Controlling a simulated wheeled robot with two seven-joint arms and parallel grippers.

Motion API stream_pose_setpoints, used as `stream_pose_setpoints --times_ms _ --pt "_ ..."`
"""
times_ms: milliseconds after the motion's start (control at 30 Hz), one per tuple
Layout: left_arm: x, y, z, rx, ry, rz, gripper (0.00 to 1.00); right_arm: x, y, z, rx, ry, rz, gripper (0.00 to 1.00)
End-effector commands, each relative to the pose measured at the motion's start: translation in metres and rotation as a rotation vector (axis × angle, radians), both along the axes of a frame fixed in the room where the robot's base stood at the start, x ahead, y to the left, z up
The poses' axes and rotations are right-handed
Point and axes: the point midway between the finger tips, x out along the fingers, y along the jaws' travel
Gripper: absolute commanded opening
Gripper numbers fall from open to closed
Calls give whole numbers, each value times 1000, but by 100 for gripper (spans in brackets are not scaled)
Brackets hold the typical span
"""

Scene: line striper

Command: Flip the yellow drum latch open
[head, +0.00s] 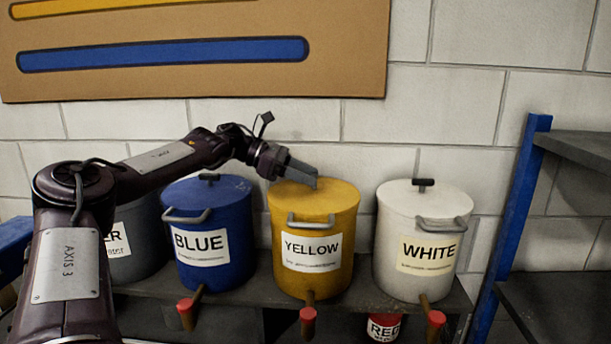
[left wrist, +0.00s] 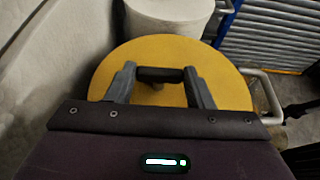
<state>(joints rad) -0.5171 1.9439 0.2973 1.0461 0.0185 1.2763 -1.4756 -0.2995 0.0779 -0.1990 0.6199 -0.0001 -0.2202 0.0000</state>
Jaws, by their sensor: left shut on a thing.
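The yellow drum (head: 312,235) stands on the shelf between the blue and white drums, its YELLOW label facing me and a grey bail handle (head: 311,221) on its front. My left gripper (head: 314,183) reaches in from the left over its lid. In the left wrist view the dark bar on top of the yellow lid (left wrist: 150,50) is the drum latch (left wrist: 160,75). My left gripper's fingers (left wrist: 160,82) are at the two ends of this bar and shut on it. In the head view the gripper hides the latch. My right gripper is not in view.
The blue drum (head: 210,235) and the white drum (head: 420,240) stand close on either side. Red-tipped taps, such as the yellow drum's tap (head: 308,320), stick out in front. A blue-posted rack (head: 520,200) stands at the right.

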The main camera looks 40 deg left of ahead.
Motion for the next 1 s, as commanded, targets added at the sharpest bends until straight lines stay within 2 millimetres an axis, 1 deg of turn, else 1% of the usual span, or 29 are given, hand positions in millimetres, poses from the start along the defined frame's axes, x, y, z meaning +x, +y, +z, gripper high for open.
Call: stream_pose_setpoints --times_ms 233,267,400,433,667,767,867,1000 --pt "0 0 2 1 -4 -1 24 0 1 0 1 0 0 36" --pt "0 0 2 1 -4 -1 48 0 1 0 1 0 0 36" --pt "0 0 2 0 -4 0 67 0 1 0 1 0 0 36" --pt "0 0 2 0 -4 0 69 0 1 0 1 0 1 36" --pt "0 0 1 0 -2 1 69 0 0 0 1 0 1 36" --pt "-2 3 2 0 -3 1 69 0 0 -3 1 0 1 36" --pt "-9 12 5 1 -6 2 69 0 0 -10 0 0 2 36" --pt "-23 30 14 1 -6 3 69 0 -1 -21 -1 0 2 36"
